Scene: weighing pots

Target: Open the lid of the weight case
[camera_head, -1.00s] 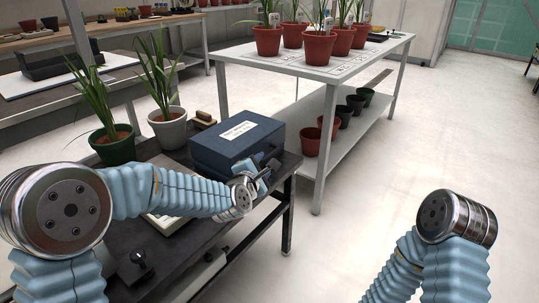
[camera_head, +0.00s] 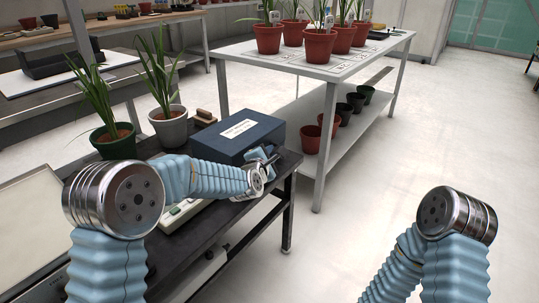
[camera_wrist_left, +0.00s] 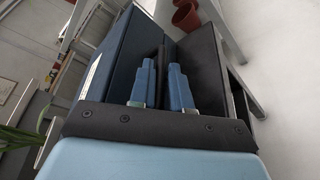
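The weight case is a dark blue box (camera_head: 216,145) with a white label on its flat top. It stands on the dark bench with its lid shut. My left gripper (camera_head: 268,163) is low at the case's right front side in the head view. In the left wrist view, the case's blue wall (camera_wrist_left: 113,62) is left of the fingers. The two blue fingers (camera_wrist_left: 159,78) are apart, with a dark strip showing between and beyond them; I cannot tell whether they touch it. My right gripper is out of view; only my right arm shows.
A pale keypad device (camera_head: 183,214) lies in front, partly under my left arm. A white table (camera_head: 300,66) with red pots stands beyond.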

